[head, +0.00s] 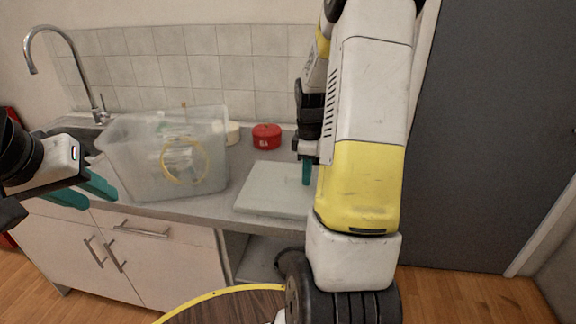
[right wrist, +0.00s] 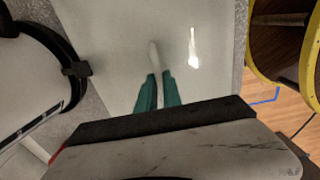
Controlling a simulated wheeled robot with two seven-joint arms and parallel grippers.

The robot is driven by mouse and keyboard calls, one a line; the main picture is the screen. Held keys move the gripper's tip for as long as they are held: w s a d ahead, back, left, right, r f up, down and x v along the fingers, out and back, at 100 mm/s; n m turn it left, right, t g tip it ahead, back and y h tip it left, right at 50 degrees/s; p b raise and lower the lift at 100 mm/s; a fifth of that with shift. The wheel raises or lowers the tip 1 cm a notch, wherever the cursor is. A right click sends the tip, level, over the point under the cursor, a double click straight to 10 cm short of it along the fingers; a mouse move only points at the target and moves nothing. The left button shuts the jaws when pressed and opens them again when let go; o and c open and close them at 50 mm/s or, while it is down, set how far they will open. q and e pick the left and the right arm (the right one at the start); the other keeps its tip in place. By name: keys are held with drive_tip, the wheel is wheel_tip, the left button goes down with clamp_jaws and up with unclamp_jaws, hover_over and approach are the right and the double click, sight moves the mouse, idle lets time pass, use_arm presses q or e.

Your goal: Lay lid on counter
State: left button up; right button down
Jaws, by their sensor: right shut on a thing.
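The lid (head: 272,190) is a pale, flat, rectangular panel. It is level at the counter (head: 205,207), right of the clear bin; I cannot tell whether it fully rests on the surface. In the right wrist view the lid (right wrist: 105,40) fills the upper middle. My right gripper (head: 306,172) is over the lid's right part, mostly hidden by my right arm. In the right wrist view its teal fingers (right wrist: 158,92) are shut on the lid, at a narrow pale handle. My left gripper (head: 82,192) is open and empty, left of the bin.
A clear bin (head: 125,165) holding a yellow cable loop (head: 186,162) and other items stands on the counter. A red pot (head: 266,136) stands behind the lid. A faucet (head: 68,50) is at the left back. A round yellow-rimmed table (head: 235,306) is in front.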

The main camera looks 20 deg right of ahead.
drive_tip(key=shift+f, duration=0.1)
drive_tip(key=c, duration=1.5)
unclamp_jaws()
wheel_tip(320, 180, up, 12)
drive_tip(key=s+a+r+m+t+y, duration=0.1)
drive_tip(key=s+a+r+m+t, duration=0.2)
drive_tip(key=s+a, duration=0.5)
drive_tip(key=s+a+r+m+t+y, duration=0.1)
drive_tip(key=s+a+r+m+t, duration=0.2)
drive_tip(key=s+a+m, duration=0.5)
drive_tip(key=shift+s+a+r, duration=0.7)
drive_tip(key=shift+s+r, duration=0.05)
drive_tip(key=shift+r, duration=0.15)
